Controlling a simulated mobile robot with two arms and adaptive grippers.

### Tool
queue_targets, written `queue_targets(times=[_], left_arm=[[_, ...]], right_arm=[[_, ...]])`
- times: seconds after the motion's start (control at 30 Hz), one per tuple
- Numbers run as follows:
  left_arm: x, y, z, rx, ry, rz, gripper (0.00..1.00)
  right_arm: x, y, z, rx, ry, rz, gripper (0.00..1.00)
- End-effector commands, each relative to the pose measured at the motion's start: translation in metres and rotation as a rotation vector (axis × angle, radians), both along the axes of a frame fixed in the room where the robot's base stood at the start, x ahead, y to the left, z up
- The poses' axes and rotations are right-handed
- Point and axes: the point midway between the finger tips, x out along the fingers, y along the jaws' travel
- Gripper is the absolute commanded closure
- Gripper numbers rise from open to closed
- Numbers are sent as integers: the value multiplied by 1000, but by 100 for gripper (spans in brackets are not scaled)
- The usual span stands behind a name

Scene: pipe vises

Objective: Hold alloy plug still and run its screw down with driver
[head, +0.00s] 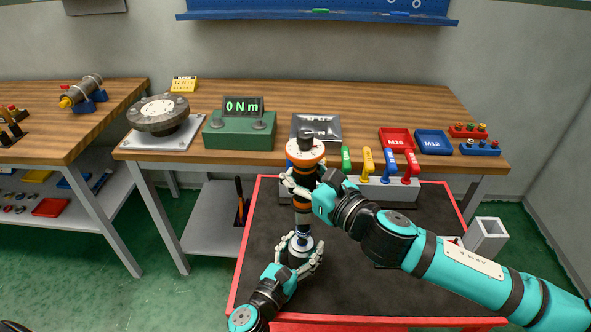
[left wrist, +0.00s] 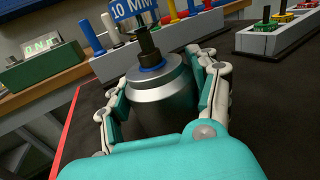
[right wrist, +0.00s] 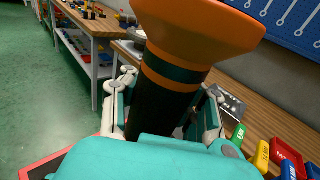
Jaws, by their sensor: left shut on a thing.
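The alloy plug (head: 299,243) stands upright over the black mat, a silver-topped cylinder with a blue ring in the left wrist view (left wrist: 160,85). My left gripper (head: 301,256) is shut on it, fingers on both sides. The driver (head: 306,153), black with orange bands and a flared orange top, stands upright over the plug. My right gripper (head: 306,187) is shut around its handle, also seen in the right wrist view (right wrist: 165,100). A dark stem rises from the plug's centre to a blue 10 MM label (left wrist: 135,8). Whether the bit is seated in the screw is unclear.
A grey rack (head: 400,192) with blue, green, yellow and red handles stands behind the mat (head: 265,240). The bench behind bears a green box reading 0 Nm (head: 240,130), a red tray (head: 396,138) and a blue tray (head: 433,142).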

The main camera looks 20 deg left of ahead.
Motion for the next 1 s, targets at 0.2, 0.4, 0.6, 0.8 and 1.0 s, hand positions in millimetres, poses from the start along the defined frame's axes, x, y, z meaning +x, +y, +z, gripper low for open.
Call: queue_targets(times=[0.2,0.4,0.6,0.8,1.0], left_arm=[[0,0,0,3,-1,-1,88],[0,0,0,3,-1,-1,88],[0,0,0,2,0,-1,88],[0,0,0,2,1,0,88],[0,0,0,2,1,0,88]], right_arm=[[0,0,-1,-1,2,-1,100],[0,0,2,-1,0,-1,100],[0,0,14,1,-3,0,100],[0,0,26,1,-4,1,100],[0,0,37,2,-5,1,100]])
